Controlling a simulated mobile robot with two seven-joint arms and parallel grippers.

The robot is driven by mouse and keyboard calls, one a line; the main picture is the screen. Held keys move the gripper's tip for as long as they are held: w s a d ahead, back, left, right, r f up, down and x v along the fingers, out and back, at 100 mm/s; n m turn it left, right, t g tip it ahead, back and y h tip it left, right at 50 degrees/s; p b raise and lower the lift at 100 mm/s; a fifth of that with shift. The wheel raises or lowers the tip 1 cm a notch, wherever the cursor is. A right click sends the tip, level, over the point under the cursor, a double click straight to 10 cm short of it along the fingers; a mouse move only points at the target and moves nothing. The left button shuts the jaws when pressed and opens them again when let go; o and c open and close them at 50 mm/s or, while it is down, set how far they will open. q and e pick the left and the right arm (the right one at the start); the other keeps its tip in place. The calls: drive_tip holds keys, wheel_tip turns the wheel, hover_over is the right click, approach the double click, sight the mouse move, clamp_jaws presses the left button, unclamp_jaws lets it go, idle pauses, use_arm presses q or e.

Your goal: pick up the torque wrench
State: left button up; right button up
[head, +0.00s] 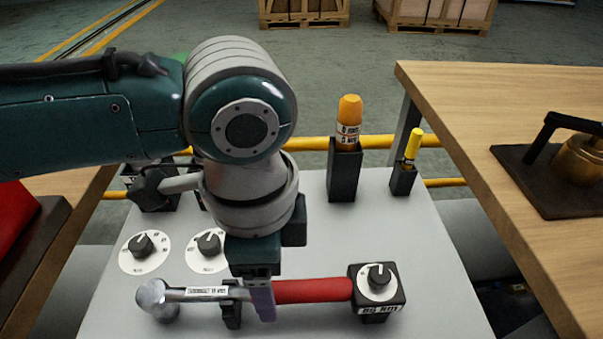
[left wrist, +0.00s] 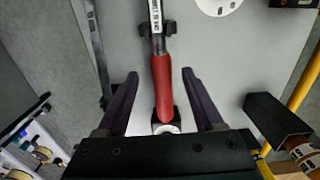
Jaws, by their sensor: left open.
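The torque wrench (head: 312,290) has a bright metal shaft with a white label and a red handle. It lies across the grey bench top, its round head at the left, its shaft on a black cradle (head: 231,312). The handle's end is by a black dial block (head: 378,305). My left gripper (head: 260,300) points down over the wrench, one purple finger in front of it; the other finger is hidden. In the left wrist view the open fingers (left wrist: 160,74) are on either side of the red handle (left wrist: 162,85), with gaps. My right gripper is not in view.
Two white dials (head: 146,252) are at the left of the bench top. An orange-handled tool (head: 348,122) and a yellow-handled tool (head: 413,144) stand in black holders behind. A wooden table (head: 500,100) with a brass object is at the right. Yellow rails run behind.

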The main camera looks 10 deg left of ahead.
use_arm(q)
drive_tip(key=f, duration=0.2)
drive_tip(key=f+b, duration=0.1)
drive_tip(key=f, duration=0.1)
drive_tip(key=shift+a+f, duration=0.2)
drive_tip(key=shift+f, duration=0.2)
clamp_jaws()
drive_tip(key=shift+r, duration=0.1)
idle(0.9)
